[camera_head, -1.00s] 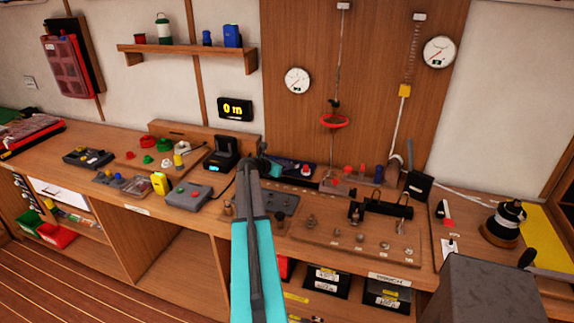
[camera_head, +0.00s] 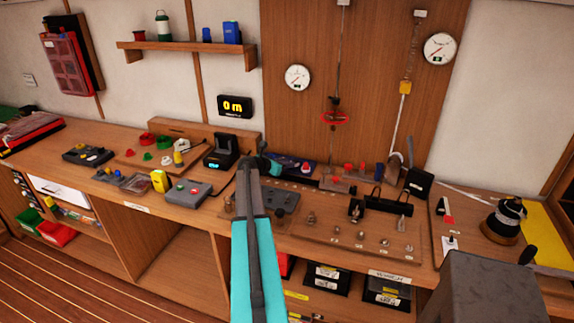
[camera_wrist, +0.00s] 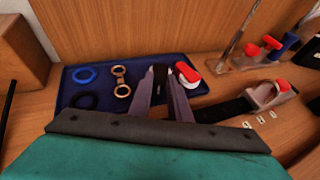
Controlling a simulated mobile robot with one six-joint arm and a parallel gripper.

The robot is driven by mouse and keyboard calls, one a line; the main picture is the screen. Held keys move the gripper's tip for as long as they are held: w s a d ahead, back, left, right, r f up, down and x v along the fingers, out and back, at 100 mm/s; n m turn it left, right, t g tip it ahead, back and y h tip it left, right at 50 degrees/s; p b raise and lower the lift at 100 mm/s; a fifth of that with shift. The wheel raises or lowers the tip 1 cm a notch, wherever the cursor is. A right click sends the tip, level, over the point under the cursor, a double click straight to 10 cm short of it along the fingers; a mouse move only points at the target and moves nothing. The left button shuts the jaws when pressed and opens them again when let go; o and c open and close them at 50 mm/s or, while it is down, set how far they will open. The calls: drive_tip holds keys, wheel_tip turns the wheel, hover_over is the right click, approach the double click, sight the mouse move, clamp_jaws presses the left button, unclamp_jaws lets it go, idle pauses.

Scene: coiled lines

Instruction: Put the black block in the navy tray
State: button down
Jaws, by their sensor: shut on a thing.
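The navy tray (camera_wrist: 75,98) lies on the bench against the wooden back panel; in the head view it (camera_head: 310,172) is partly hidden behind my arm. My gripper (camera_wrist: 163,72) is over the right part of the tray, pointing down toward it. Its fingers are shut on a dark thing, likely the black block (camera_wrist: 161,77), which is mostly hidden between them. Whether it touches the tray floor I cannot tell.
In the tray are a blue ring (camera_wrist: 86,75), a dark ring (camera_wrist: 83,101), a brass swivel (camera_wrist: 121,82) and a red-and-white piece (camera_wrist: 188,73). To the right stands a rack with red-topped pieces (camera_wrist: 265,47). A wooden block (camera_wrist: 18,65) stands left of the tray.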

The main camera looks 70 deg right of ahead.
drive_tip(key=shift+f, duration=0.3)
drive_tip(key=c, duration=1.6)
unclamp_jaws()
drive_tip(key=shift+o, duration=0.2)
drive_tip(key=shift+a, duration=0.1)
drive_tip(key=b+v, duration=0.4)
drive_tip(key=v, duration=0.9)
drive_tip(key=shift+w+a+r, duration=0.15)
drive_tip(key=shift+a, duration=0.1)
